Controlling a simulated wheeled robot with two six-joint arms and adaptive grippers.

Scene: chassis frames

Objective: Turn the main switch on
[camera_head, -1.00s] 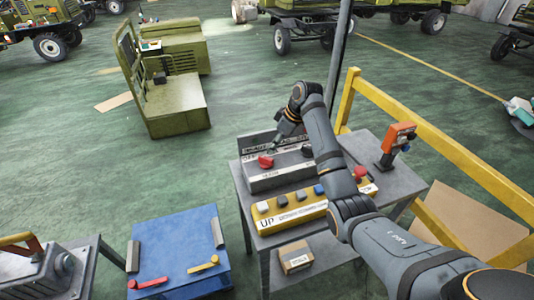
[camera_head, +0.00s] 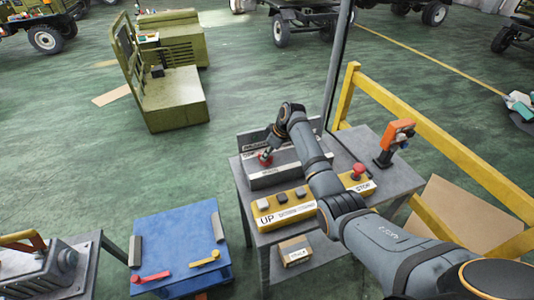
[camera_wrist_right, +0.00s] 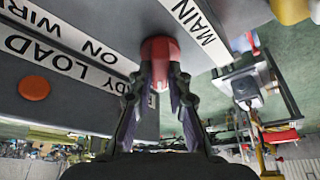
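The main switch is a red knob (camera_head: 265,158) on the grey control box (camera_head: 290,177) on the metal table. In the right wrist view, the red knob (camera_wrist_right: 160,52) sits beside a white label reading "MAIN". My right gripper (camera_head: 267,150) is at the knob. In the wrist view, its two fingers (camera_wrist_right: 159,82) lie close against both sides of the knob and appear shut on it. The knob's exact turn angle is hard to tell. My left gripper is not in view.
A yellow control box (camera_head: 291,203) with a red stop button (camera_head: 357,172) stands in front of the grey box. An orange handheld device (camera_head: 396,139) stands at the right, near a yellow railing (camera_head: 440,143). A blue box (camera_head: 178,245) stands left of the table.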

